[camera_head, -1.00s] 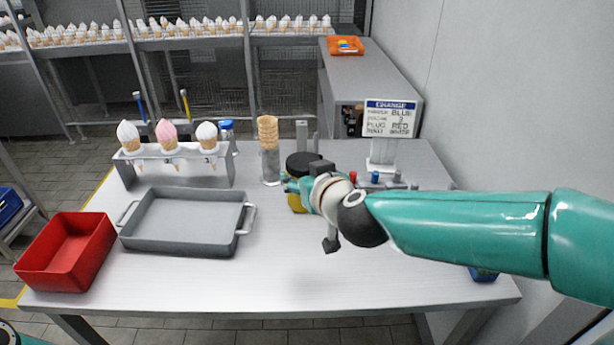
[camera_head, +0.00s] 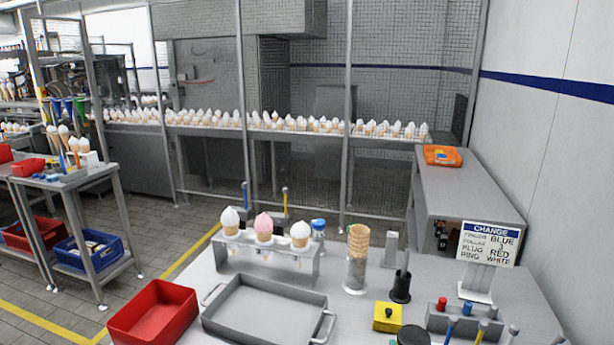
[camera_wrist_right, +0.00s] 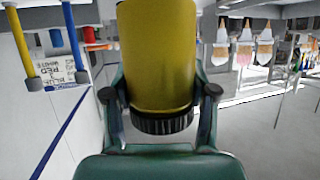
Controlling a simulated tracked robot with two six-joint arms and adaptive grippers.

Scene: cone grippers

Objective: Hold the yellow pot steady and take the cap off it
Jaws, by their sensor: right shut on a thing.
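The yellow pot (camera_wrist_right: 156,55) fills the middle of the right wrist view, which shows the scene upside down. Its black ribbed cap (camera_wrist_right: 162,122) is on it, at the lower end in that picture. My right gripper (camera_wrist_right: 160,92) has one finger on each side of the pot and is shut on its yellow body near the cap. In the head view only a dark round top, which looks like the cap (camera_head: 413,336), shows at the bottom edge. The pot's body is cut off there. My left gripper is in neither view.
A grey tray (camera_head: 224,334), a red bin (camera_head: 127,328) and a rack with three cones (camera_head: 262,263) stand left. A cone stack (camera_head: 357,260), black cup (camera_head: 400,288), yellow block (camera_head: 379,318) and sign (camera_head: 487,244) stand around the back and right.

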